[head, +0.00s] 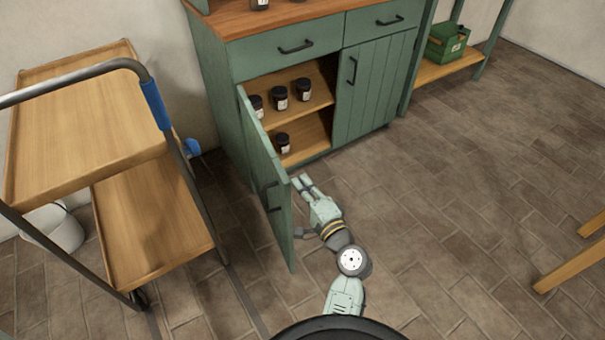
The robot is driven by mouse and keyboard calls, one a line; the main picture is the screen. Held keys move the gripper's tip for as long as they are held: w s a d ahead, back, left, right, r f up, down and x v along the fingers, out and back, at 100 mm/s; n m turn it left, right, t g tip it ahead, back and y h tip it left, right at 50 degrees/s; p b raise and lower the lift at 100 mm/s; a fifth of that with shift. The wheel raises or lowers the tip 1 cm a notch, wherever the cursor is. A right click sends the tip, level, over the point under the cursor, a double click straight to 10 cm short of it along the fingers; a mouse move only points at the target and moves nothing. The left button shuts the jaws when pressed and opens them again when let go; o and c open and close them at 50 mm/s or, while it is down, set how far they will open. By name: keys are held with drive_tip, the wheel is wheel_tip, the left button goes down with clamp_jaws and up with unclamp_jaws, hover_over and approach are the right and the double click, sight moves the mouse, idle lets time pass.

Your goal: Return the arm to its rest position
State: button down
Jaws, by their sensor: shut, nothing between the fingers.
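My arm reaches forward from the bottom of the head view, with my gripper (301,182) at its far end. My gripper is shut and empty, just right of the open left door (265,175) of the green cabinet (228,118). It is in front of the cabinet's lower opening, and I cannot tell whether it touches the door. Several dark jars with pale labels, such as this jar (303,89), stand on the cabinet's shelves. One jar (283,142) stands on the lower shelf.
A wooden cart (150,215) with a metal handle (75,75) stands at the left. The right cabinet door (375,90) and both drawers are shut. A green box (447,42) sits on a low shelf at the back right. Wooden legs (570,265) show at the right edge. The floor between is clear.

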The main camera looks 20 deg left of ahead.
wheel_tip(320, 180, up, 8)
